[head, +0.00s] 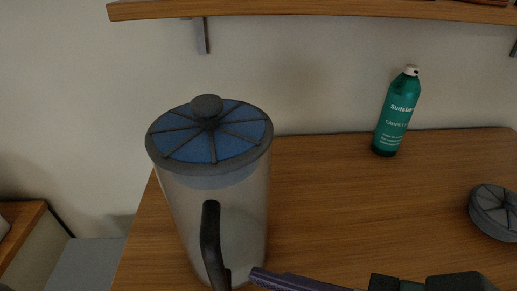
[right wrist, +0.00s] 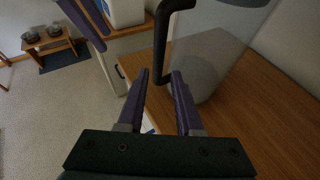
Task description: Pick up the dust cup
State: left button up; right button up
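The dust cup (head: 245,215) is a tall clear cylinder with a blue and grey lid and a black handle (head: 211,240). It stands upright near the left end of the wooden surface in the head view. My right gripper (head: 262,277) comes in from the lower right, its purple fingertips close to the lower handle. In the right wrist view, my right gripper (right wrist: 160,75) is open, and the handle (right wrist: 160,45) comes down between or just beyond its fingertips. Contact cannot be told. The cup's clear wall (right wrist: 210,50) is behind.
A green spray bottle (head: 397,112) stands at the back of the wooden surface (head: 330,185). A round grey part (head: 493,212) lies at the right. A wooden shelf (head: 300,10) hangs above. The surface between cup and bottle is clear.

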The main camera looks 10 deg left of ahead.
aim_at(228, 290)
jog(key=x, duration=0.5)
jog(key=shift+a+f, duration=0.3)
jog(key=shift+a, duration=0.05)
jog(key=shift+s, duration=0.1)
jog(key=shift+c, duration=0.3)
grip_shut()
jog(key=shift+r, duration=0.1)
dwell(0.6)
